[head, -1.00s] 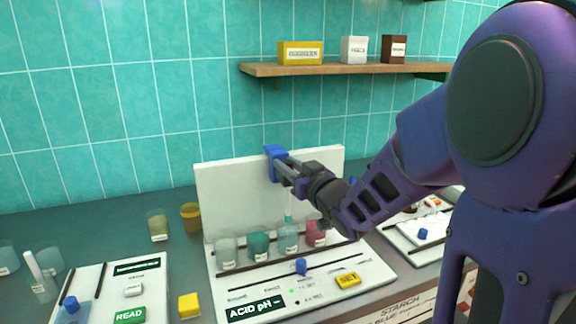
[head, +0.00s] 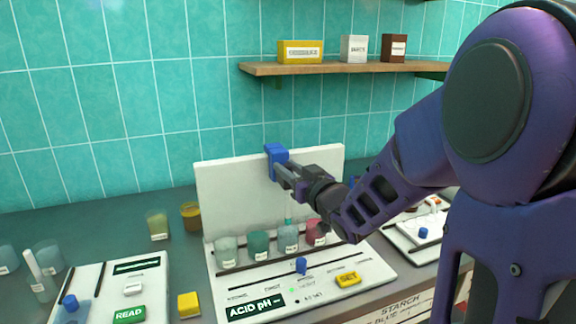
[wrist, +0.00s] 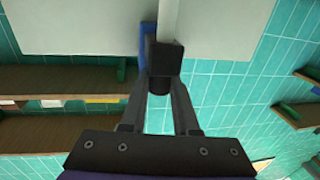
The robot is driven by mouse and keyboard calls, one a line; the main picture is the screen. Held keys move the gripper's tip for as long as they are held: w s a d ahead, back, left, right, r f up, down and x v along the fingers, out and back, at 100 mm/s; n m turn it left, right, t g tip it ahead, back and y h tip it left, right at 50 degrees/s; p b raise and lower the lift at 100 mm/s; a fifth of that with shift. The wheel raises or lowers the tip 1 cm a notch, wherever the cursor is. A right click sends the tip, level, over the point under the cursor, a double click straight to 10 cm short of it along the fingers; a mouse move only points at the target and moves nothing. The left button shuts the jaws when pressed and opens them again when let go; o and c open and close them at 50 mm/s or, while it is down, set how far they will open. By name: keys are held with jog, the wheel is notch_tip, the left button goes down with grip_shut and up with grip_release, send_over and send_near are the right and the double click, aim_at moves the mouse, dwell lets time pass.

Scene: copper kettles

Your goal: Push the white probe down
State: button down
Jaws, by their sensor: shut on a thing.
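The upright white panel (head: 230,190) stands behind the ACID pH unit, with a blue block (head: 276,155) at its upper middle. My gripper (head: 284,172) is shut at this block, high in front of the panel. In the wrist view, the dark fingertips (wrist: 163,65) meet at the end of the white probe shaft (wrist: 168,20), beside the blue block's edge. In the head view the shaft is hard to make out against the panel. A thin teal tip (head: 288,221) shows just above the third beaker (head: 288,240). The fingers hide the exact grip.
Beakers with grey, teal (head: 259,244) and pink (head: 315,230) contents stand in the row. The unit's front has a blue knob (head: 301,266) and a yellow button (head: 348,279). A wooden shelf (head: 330,69) with boxes hangs above. A READ unit (head: 95,303) stands at left.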

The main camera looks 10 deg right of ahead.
aim_at(288, 194)
notch_tip(288, 194, down, 6)
jog(key=shift+f, duration=0.2)
jog(key=c, duration=0.7)
grip_release()
jog(key=shift+f, duration=0.1)
jog(key=shift+o, duration=0.3)
jog(key=shift+s, duration=0.1)
